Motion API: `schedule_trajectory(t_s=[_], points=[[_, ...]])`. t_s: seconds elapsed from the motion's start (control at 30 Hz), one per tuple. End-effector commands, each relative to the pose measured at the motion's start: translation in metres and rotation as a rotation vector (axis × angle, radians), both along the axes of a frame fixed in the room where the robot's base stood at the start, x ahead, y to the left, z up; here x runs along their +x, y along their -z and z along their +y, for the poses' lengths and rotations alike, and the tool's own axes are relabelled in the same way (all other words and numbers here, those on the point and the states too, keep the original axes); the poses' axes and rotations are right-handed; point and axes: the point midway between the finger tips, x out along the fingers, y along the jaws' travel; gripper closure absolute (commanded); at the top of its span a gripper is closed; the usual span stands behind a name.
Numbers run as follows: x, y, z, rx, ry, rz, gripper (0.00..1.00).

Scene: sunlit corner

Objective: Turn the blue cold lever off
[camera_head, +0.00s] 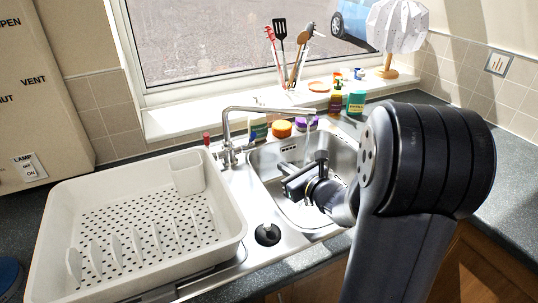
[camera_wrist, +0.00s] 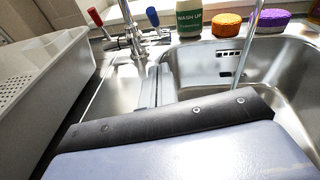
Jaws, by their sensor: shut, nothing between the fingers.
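The tap (camera_head: 228,152) stands at the back of the steel sink, its spout reaching right over the bowl. In the wrist view, its blue cold lever (camera_wrist: 153,17) is at the right of the tap and its red lever (camera_wrist: 95,17) at the left. The red lever also shows in the head view (camera_head: 206,138). A thin stream of water (camera_wrist: 253,32) falls from the spout into the bowl. My gripper (camera_head: 285,170) is shut and empty, over the sink bowl. In the wrist view its fingers (camera_wrist: 153,80) point toward the tap, apart from the blue lever.
A white dish rack (camera_head: 60,220) stands left of the sink. A green wash-up bottle (camera_wrist: 189,18), an orange tub (camera_wrist: 227,24) and a purple tub (camera_wrist: 272,20) line the back edge. A black plug (camera_head: 267,234) lies on the drainer.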

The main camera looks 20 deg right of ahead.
Motion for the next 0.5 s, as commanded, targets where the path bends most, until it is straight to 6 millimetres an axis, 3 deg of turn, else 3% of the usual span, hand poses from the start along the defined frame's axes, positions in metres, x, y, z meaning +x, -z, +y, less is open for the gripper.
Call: schedule_trajectory(t_s=[0.5], points=[[0.087, 0.016, 0.033, -0.001, -0.006, 0.001, 1.0]])
